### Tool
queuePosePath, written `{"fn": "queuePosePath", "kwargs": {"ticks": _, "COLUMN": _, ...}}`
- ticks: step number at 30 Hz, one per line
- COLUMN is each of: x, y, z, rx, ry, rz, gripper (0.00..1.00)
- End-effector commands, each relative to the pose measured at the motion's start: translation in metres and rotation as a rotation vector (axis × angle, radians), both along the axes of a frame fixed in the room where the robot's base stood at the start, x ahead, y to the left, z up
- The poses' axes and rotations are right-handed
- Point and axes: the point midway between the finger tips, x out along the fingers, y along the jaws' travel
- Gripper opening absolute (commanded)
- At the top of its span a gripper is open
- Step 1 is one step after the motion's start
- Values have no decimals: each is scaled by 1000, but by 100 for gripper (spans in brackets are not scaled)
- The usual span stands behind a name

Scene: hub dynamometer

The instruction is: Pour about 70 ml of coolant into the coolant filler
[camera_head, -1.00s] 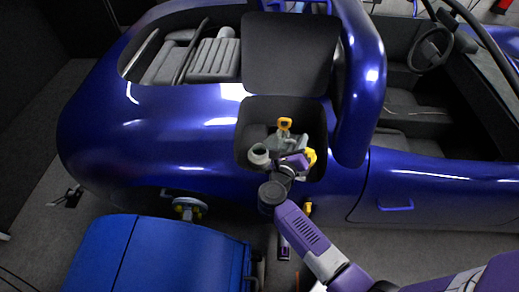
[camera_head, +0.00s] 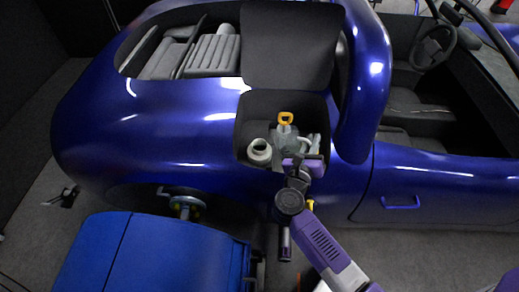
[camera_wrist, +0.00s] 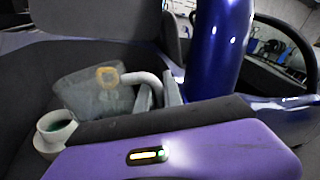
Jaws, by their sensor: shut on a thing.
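A translucent grey jug (camera_head: 291,136) with a pale curved handle (camera_wrist: 148,82) is over the open compartment in the car's side. In the wrist view the jug (camera_wrist: 88,95) leans a little to the left. My gripper (camera_wrist: 158,94) is shut on its handle; in the head view my gripper (camera_head: 305,160) is at the compartment's lower right. A pale round neck, apparently the coolant filler (camera_head: 259,151), stands left of the jug. In the wrist view this neck (camera_wrist: 50,138) shows dark green inside. The jug's liquid level cannot be made out.
A yellow loop handle (camera_head: 285,118) stands behind the jug. The raised dark lid (camera_head: 290,45) and blue roll hoop (camera_head: 368,85) bound the space above and right. A blue cabinet (camera_head: 150,260) stands at lower left.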

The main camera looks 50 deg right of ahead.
Motion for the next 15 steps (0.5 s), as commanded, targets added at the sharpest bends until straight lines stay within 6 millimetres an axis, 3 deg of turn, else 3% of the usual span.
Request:
{"fn": "queuePosePath", "kwargs": {"ticks": 2, "x": -9, "y": -1, "z": -3, "rx": 10, "ry": -72, "rz": -1, "gripper": 0}}
{"fn": "queuePosePath", "kwargs": {"ticks": 15, "x": -25, "y": -4, "z": -22, "rx": 41, "ry": -265, "rz": 0, "gripper": 0}}
